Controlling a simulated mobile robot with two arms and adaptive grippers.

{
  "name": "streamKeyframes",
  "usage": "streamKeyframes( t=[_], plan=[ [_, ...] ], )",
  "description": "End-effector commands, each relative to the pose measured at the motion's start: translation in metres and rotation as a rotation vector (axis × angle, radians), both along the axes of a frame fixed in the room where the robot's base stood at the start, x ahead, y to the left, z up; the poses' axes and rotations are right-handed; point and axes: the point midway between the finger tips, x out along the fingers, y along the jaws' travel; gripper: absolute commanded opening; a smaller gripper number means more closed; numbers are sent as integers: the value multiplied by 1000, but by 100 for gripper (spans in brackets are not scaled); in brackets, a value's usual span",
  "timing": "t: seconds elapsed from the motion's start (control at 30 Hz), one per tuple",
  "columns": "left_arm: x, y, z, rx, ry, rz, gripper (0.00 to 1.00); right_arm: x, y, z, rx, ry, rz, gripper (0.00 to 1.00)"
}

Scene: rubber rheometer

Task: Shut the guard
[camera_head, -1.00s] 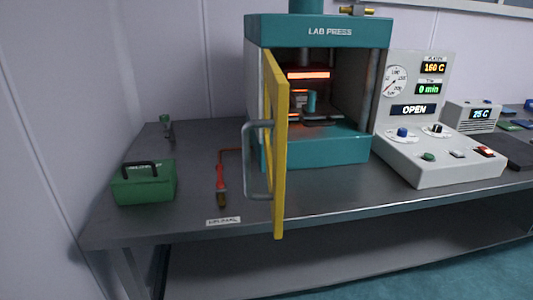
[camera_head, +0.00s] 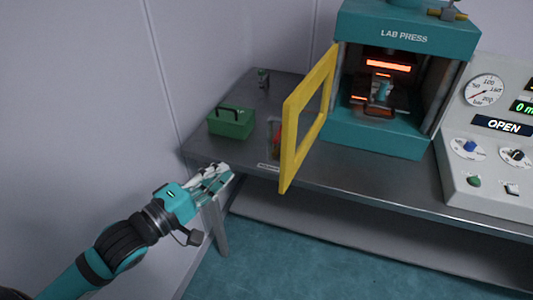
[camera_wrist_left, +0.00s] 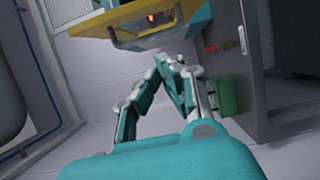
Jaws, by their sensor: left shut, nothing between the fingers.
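The yellow-framed guard (camera_head: 292,140) stands swung open on the left side of the teal lab press (camera_head: 372,143) in the head view. The press interior shows glowing orange plates and a small teal part. In the left wrist view the yellow guard frame (camera_wrist_left: 118,22) is at the top, beyond the fingers. My left gripper (camera_head: 222,176) is shut and empty, in front of the table's left front corner, left of and apart from the guard. It also shows in the left wrist view (camera_wrist_left: 172,72). My right gripper is not in view.
A green box (camera_head: 232,122) with a black handle sits on the grey table (camera_head: 345,183), left of the guard. A red-handled tool (camera_head: 277,142) lies partly behind the guard. The control panel (camera_head: 489,150) reading OPEN stands at right. Free floor lies in front.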

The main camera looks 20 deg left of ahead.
Motion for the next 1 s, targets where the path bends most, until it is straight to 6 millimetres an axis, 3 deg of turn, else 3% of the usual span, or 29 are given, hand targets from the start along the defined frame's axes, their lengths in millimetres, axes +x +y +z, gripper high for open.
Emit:
streamKeyframes(
  t=[0.47, 0.7, 1.0],
  plan=[
    [83, -35, 4, 4, -4, 1, 0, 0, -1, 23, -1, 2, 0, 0],
    [75, -67, 1, 2, 1, 1, 0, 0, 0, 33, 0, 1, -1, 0],
    [74, -73, -1, 3, 1, 2, 0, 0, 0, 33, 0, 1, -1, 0]
  ],
)
